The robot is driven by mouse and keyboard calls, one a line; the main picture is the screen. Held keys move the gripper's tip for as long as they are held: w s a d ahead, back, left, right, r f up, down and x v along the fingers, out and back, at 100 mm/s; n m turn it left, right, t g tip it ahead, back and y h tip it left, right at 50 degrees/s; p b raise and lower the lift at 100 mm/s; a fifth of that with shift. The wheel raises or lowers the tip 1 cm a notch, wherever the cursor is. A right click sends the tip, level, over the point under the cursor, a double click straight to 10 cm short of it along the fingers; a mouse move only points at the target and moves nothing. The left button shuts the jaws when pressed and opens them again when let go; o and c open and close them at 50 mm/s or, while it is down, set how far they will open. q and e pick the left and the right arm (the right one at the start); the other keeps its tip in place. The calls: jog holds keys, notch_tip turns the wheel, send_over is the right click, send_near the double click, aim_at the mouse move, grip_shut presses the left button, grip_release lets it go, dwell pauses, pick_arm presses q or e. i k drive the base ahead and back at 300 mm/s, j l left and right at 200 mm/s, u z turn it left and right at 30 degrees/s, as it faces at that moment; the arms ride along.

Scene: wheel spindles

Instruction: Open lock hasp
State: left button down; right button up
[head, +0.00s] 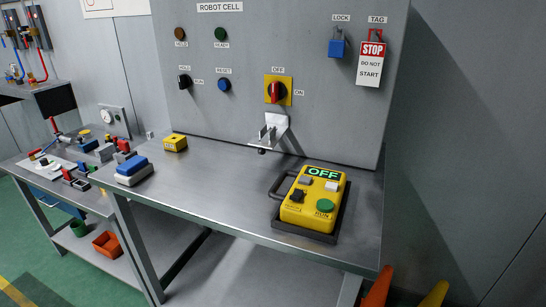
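The hasp appears to be the grey metal bracket (271,130) with upright plates on the panel, just below the red and yellow rotary switch (275,92). A small dark knob hangs at its lower front. From here I cannot tell whether it is open or closed. The switch handle stands upright, toward the OFF label. A blue padlock (337,48) hangs under the LOCK label. A red and white STOP tag (371,64) hangs under the TAG label. Neither of my grippers is in view.
A yellow pendant (313,200) reading OFF lies in a dark tray on the steel bench (215,190). A yellow box (174,143) and a blue-topped block (132,168) sit left. A cluttered side table (40,185) stands further left. The bench middle is clear.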

aim_at(280, 122)
jog(key=i+l, duration=0.15)
jog(key=l, duration=0.2)
jog(key=i+l, duration=0.1)
jog(key=l, duration=0.25)
jog(key=i+l, duration=0.15)
jog(key=l, duration=0.2)
jog(key=i+l, duration=0.15)
jog(key=l, duration=0.2)
